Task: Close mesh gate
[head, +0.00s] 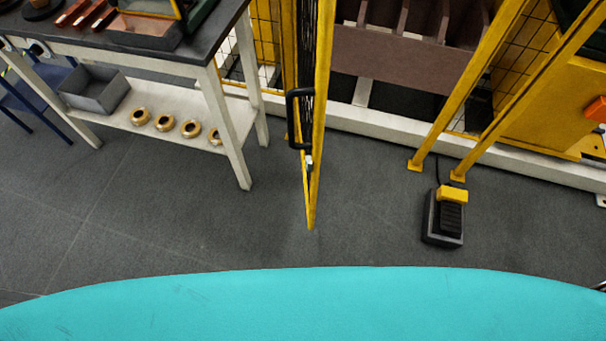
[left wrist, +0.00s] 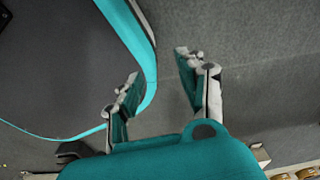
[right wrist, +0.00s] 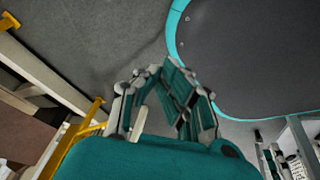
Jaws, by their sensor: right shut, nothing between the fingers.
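The mesh gate (head: 321,100) is a yellow-framed panel seen nearly edge-on in the head view. It stands open, swung out from the fence line toward me, with its near lower corner over the grey floor. A black handle (head: 291,120) sits on its left face. Neither gripper shows in the head view. My left gripper (left wrist: 158,80) is open and empty in its wrist view, above the floor beside my teal-edged base. My right gripper (right wrist: 160,68) is shut and empty in its wrist view, also near my base and away from the gate.
A workbench (head: 190,58) with a lower shelf of brass rings (head: 164,123) stands left of the gate. Two yellow posts (head: 470,85) and a black foot pedal (head: 441,219) are to its right. The floor between gate and pedal is clear.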

